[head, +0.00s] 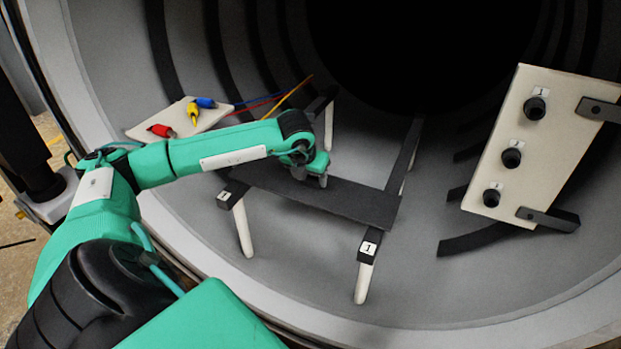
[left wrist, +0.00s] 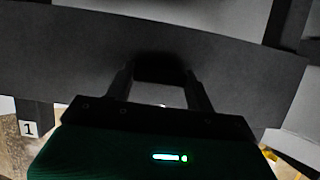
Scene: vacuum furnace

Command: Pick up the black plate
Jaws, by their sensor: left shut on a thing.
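The black plate (head: 345,198) is a flat dark strip lying across a stand with black rails and white legs, inside the round furnace. My left gripper (head: 314,182) comes in from the left and is at the plate's middle, shut on it. The left wrist view shows the black plate (left wrist: 225,75) running across the picture, with both fingers (left wrist: 160,75) reaching onto it. The fingertips are dark against the plate and hard to make out. I cannot tell whether the plate is clear of the rails. My right gripper is not in view.
The stand's front rail ends (head: 368,248) carry "1" labels. A pale panel with black knobs (head: 540,140) stands at the right. A pale board (head: 180,118) with red, yellow and blue connectors lies at the left, and coloured cables run behind my arm. The furnace wall curves around everything.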

